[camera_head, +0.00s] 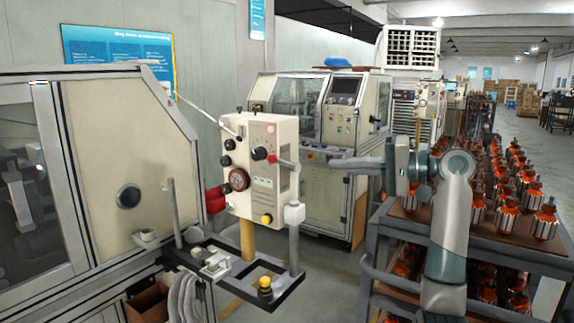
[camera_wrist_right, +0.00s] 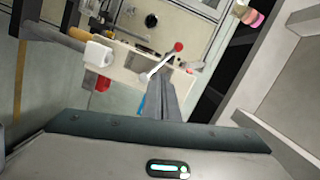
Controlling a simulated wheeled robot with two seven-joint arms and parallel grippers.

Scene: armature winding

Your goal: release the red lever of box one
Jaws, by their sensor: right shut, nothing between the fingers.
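The cream control box (camera_head: 262,200) stands on a post at the middle of the head view. It also shows in the wrist view (camera_wrist_right: 125,62). Its red lever (camera_head: 272,158) has a red ball end. In the wrist view the lever (camera_wrist_right: 178,47) is a pale rod slanting up to the ball. My right gripper (camera_head: 292,163) reaches in from the right at the box's upper part. In the wrist view its fingers (camera_wrist_right: 166,90) are together, empty and close to the lever rod; I cannot tell whether they touch. My left gripper is not in view.
A black frame (camera_head: 285,290) with a yellow-topped button (camera_head: 265,283) lies below the box. A large machine (camera_head: 120,160) stands at the left. A rack (camera_head: 500,255) with several copper armatures is at the right.

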